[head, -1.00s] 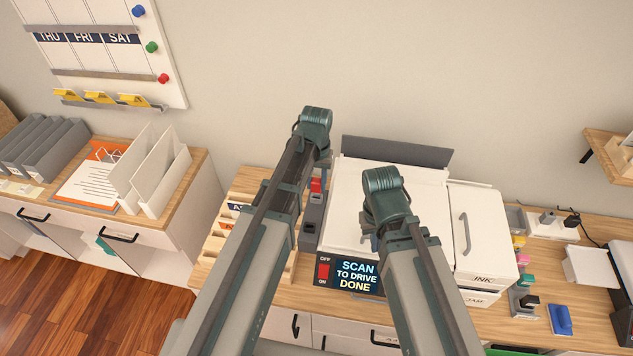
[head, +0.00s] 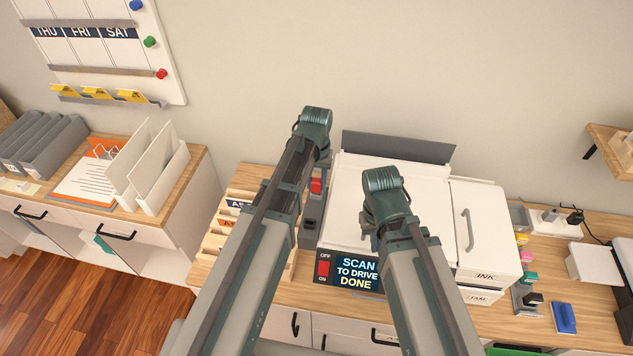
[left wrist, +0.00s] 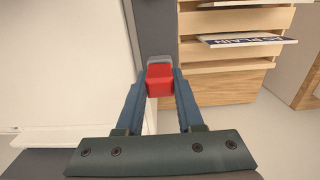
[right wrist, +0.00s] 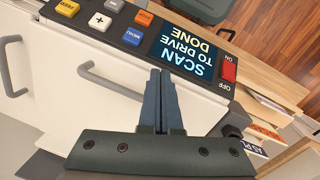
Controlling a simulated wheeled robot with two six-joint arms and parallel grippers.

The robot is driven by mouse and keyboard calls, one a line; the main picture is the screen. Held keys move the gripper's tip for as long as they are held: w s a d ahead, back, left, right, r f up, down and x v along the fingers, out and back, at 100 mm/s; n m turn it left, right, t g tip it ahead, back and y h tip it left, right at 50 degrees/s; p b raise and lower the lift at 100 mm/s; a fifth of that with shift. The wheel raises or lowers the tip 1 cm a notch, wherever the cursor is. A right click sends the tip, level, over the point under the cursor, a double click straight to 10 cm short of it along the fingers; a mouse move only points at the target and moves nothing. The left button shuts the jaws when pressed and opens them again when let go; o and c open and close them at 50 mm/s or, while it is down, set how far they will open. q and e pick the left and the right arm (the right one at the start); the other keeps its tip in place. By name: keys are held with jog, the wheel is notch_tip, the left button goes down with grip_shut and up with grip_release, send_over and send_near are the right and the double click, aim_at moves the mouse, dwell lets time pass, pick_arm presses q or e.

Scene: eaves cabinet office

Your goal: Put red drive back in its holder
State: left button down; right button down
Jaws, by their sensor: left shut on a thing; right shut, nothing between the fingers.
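The red drive (head: 316,186) is upright beside the left side of the white printer. In the left wrist view the red drive (left wrist: 160,80) is between the fingertips of my left gripper (left wrist: 160,88), which is shut on it; a pale translucent part shows at its far end. In the head view my left arm hides these fingers.
The printer (head: 400,200) fills the desk's middle; its screen (head: 357,272) reads "SCAN TO DRIVE DONE". A wooden paper sorter (head: 213,245) stands left of it. A blue item (head: 564,318) lies near the rack. Bare desk (head: 500,318) shows at the front right.

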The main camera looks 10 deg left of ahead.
aim_at(317, 180)
pick_arm(q)
jog(key=shift+f+b, duration=0.3)
jog(key=shift+f, duration=0.1)
pick_arm(e)
jog(key=shift+f, duration=0.35)
pick_arm(q)
jog(key=shift+c, duration=2.3)
grip_release()
jog(key=shift+r, duration=0.15)
pick_arm(e)
jog(key=shift+r, duration=0.15)
pick_arm(q)
notch_tip(317, 180, up, 14)
jog(key=p, duration=1.4)
pick_arm(e)
notch_tip(317, 180, up, 14)
jog(key=shift+f, duration=0.2)
pick_arm(q)
jog(key=shift+f, duration=0.25)
